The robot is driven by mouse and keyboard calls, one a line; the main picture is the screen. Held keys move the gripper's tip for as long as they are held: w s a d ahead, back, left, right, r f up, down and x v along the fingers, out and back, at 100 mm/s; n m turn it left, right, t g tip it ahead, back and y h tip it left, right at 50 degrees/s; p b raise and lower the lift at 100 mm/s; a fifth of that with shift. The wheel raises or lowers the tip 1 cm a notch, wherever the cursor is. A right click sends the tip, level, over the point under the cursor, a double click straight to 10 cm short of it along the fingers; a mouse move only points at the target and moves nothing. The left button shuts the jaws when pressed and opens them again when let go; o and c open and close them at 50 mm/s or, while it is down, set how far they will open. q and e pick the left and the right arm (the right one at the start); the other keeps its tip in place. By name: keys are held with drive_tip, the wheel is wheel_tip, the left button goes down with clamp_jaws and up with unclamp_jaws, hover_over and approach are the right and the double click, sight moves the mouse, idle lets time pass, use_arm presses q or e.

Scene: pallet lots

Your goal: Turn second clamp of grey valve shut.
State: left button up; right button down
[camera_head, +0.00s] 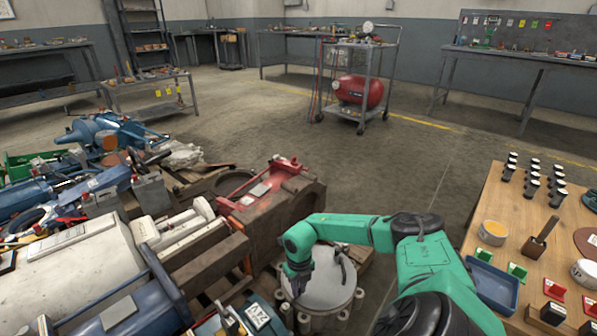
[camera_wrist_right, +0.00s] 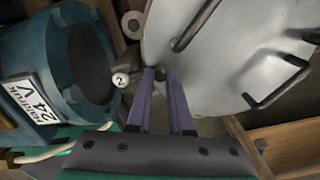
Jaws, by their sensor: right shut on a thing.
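The grey valve (camera_head: 328,285) is a round grey disc with clamps around its rim, low in front of me in the head view. Its grey face with black bent handles fills the upper right of the right wrist view (camera_wrist_right: 215,60). A round white tag marked 2 (camera_wrist_right: 121,80) sits by the rim, just left of the fingers. My right gripper (camera_head: 297,287) reaches down at the disc's left edge. In the wrist view its purple fingers (camera_wrist_right: 161,82) are shut on a small dark part at the rim, the second clamp (camera_wrist_right: 160,72), mostly hidden. My left gripper is out of view.
A rusty flanged block (camera_head: 290,205) and piled parts lie to the left. A wooden table (camera_head: 490,225) with small items stands right. Open floor (camera_head: 400,165) lies beyond.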

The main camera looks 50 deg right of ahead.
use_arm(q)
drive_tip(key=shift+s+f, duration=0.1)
use_arm(e)
drive_tip(key=c, duration=0.8)
unclamp_jaws()
drive_tip(key=shift+r, duration=0.1)
wheel_tip(320, 180, up, 9)
drive_tip(key=p, duration=0.4)
wheel_tip(320, 180, up, 5)
drive_tip(key=p, duration=0.2)
hover_over(300, 291)
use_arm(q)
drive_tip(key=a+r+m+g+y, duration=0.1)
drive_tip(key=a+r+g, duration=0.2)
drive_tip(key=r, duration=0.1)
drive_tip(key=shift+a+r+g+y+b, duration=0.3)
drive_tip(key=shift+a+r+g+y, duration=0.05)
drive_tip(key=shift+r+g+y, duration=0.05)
use_arm(e)
drive_tip(key=shift+w+r, duration=0.2)
drive_tip(key=shift+s+f, duration=0.1)
